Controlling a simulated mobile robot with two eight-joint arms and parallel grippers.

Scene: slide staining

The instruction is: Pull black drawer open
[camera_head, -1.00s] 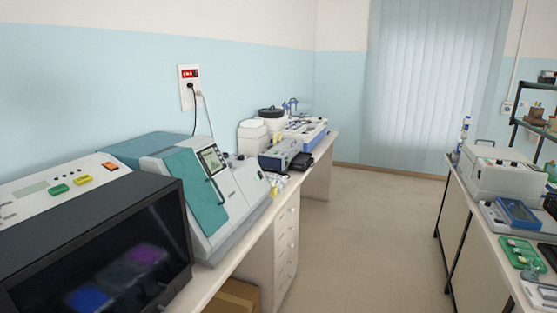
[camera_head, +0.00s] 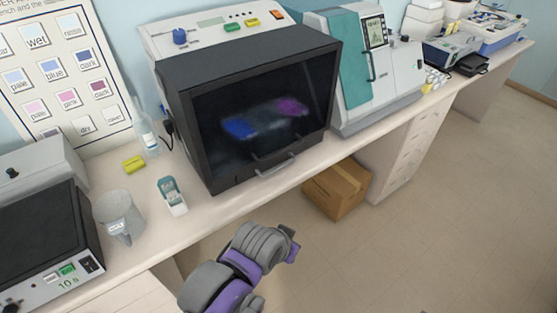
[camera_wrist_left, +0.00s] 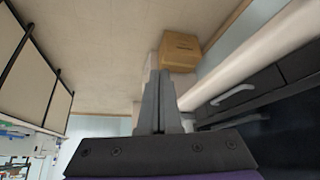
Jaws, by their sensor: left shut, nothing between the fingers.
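The black drawer is at the lower front of a black box-shaped unit with a dark glass window (camera_head: 262,118). Its grey bar handle (camera_head: 273,165) sits along the bottom edge of the front. In the left wrist view the dark front (camera_wrist_left: 298,66) and the pale handle (camera_wrist_left: 232,96) are at the right. My left gripper (camera_wrist_left: 160,85) is shut and empty, apart from the handle and to its left in that view. In the head view my purple and grey left arm hangs in front of the bench, its end (camera_head: 292,246) below the handle. My right gripper is not in view.
A cardboard box (camera_head: 338,188) stands on the floor under the bench. A teal and white machine (camera_head: 365,70) is to the right of the black unit. A small teal-and-white device (camera_head: 172,196), a beaker (camera_head: 118,217) and a bottle (camera_head: 147,135) stand to its left. The floor in front is clear.

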